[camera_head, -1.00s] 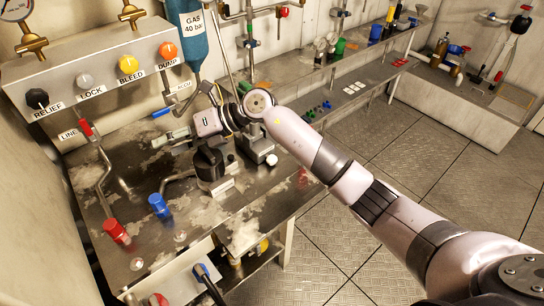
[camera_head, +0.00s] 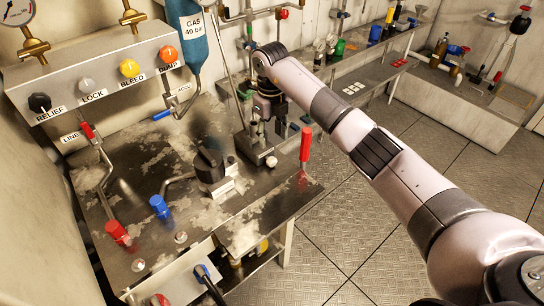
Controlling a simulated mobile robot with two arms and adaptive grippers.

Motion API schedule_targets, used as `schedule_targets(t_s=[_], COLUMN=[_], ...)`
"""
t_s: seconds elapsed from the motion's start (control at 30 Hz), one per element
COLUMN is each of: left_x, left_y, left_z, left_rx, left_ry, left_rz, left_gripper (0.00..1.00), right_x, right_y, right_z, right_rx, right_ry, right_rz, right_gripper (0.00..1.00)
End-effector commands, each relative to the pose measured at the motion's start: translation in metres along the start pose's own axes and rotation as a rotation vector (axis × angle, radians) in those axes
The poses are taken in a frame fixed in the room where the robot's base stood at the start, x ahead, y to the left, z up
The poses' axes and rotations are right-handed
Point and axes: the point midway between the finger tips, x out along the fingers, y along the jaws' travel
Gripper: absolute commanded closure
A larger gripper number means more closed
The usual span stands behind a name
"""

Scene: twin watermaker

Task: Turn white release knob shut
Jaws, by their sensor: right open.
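A small white knob (camera_head: 271,161) sits low on the front of a grey metal block on the steel bench. It looks like the release knob; its label is not legible, and I cannot tell how far it is turned. My right gripper (camera_head: 269,127) points down over the block's post, above and slightly behind the knob, apart from it. The fingers are open, dark and partly merged with the metal behind them. My left gripper is not in view.
A red upright handle (camera_head: 305,145) stands close right of the block. A black-topped fitting (camera_head: 210,165) stands to its left. The bench also holds a blue knob (camera_head: 159,206) and a red knob (camera_head: 117,232). A control panel (camera_head: 60,84) is at left.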

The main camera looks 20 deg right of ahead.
Motion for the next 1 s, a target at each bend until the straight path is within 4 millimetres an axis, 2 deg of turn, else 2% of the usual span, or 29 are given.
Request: schedule_targets(t_s=[0.2, 0.43, 0.63, 0.9, 1.0], left_x=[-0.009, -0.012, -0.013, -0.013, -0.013], left_y=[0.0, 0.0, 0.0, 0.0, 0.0], left_z=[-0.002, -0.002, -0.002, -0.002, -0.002], left_rx=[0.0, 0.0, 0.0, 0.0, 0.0], left_ry=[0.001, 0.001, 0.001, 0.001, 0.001], left_rz=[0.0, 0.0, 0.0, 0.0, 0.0], left_gripper=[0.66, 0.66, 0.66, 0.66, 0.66], right_x=[0.048, 0.087, 0.1, 0.102, 0.102], right_y=[0.002, 0.002, 0.001, 0.001, 0.001], right_z=[-0.001, 0.0, 0.0, 0.0, 0.0], right_rx=[-0.001, 0.0, -0.001, -0.001, -0.001], right_ry=[0.004, 0.001, -0.001, -0.001, -0.001], right_rz=[0.004, 0.004, 0.002, 0.002, 0.002], right_gripper=[0.54, 0.54, 0.54, 0.54, 0.6])
